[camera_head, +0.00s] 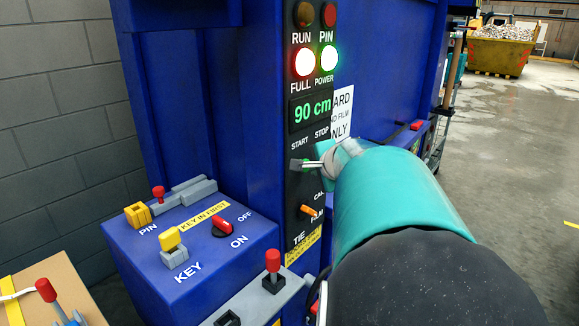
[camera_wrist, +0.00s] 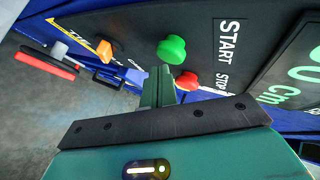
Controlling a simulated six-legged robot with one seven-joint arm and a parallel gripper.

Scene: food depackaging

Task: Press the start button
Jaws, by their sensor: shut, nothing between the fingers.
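The green start button (camera_wrist: 172,49) shows in the wrist view beside the START label, with the red stop button (camera_wrist: 187,81) close by. My gripper (camera_wrist: 160,72) is shut and empty, its tips just short of or beside the green button in the picture. I cannot tell whether they touch it. In the head view my gripper (camera_head: 298,165) is in front of the black control panel (camera_head: 299,232), just below the START and STOP labels. It and my arm hide most of both buttons there.
Above the buttons are a display (camera_head: 312,110) reading 90 cm and lit FULL and POWER lamps. An orange selector (camera_head: 311,211) sits below. A blue box (camera_head: 200,262) with a yellow key (camera_head: 171,240) and red switch (camera_head: 231,225) stands left. Open floor lies right.

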